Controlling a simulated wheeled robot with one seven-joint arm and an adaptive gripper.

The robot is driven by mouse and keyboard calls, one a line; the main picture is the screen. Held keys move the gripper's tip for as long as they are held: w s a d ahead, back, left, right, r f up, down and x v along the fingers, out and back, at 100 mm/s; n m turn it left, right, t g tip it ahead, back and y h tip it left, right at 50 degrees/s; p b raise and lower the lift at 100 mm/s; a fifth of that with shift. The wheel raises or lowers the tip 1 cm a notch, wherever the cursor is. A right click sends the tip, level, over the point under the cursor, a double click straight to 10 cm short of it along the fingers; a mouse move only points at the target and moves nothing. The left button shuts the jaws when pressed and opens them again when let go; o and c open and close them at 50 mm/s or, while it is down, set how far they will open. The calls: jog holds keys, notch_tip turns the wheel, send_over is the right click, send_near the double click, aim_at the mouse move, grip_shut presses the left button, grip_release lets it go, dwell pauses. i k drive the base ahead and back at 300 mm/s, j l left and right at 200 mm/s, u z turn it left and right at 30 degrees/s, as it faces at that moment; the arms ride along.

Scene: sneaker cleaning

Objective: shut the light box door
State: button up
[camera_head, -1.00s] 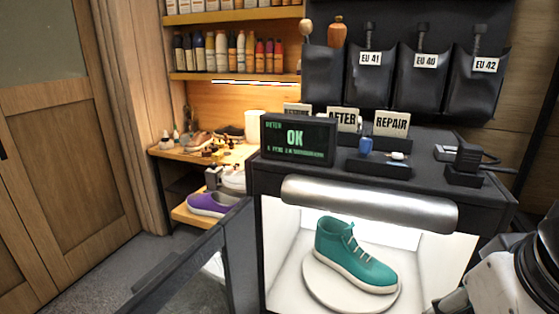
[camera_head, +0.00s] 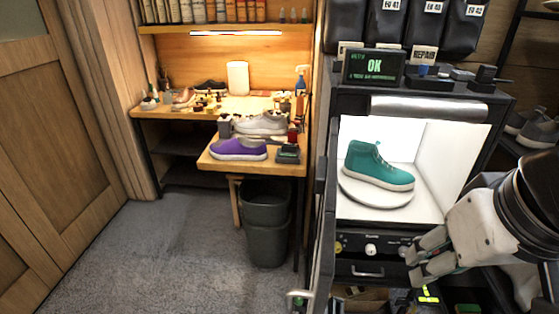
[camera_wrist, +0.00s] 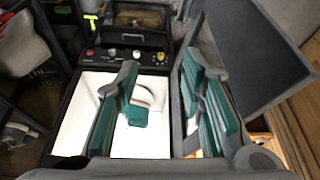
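The light box (camera_head: 480,112) stands at the right in the head view, its lit white inside open to the front. A teal sneaker sits inside on a round white turntable. The door (camera_head: 323,240) stands open at the box's left side, almost edge-on. In the wrist view the door (camera_wrist: 240,50) is a dark framed panel at the right. My gripper (camera_head: 425,257) is in front of the box's lower right front, apart from the door. In the wrist view its teal-padded fingers (camera_wrist: 158,66) are spread and empty; the left one partly hides the sneaker.
A control panel with knobs (camera_head: 371,249) and a drawer lie below the box opening. Left of the door stand a dark bin (camera_head: 265,222) and a wooden bench (camera_head: 190,112) with shoes, including a purple sneaker (camera_head: 238,149). Grey carpet (camera_head: 170,260) at left is clear.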

aim_at(326, 180)
jog(key=k+j, duration=0.15)
jog(key=j, duration=0.15)
jog(key=k+j+z, duration=0.15)
jog(key=j, duration=0.2)
jog(key=k+j, duration=0.1)
jog(key=j, duration=0.2)
jog(key=i+j, duration=0.3)
jog(key=j+z, duration=0.05)
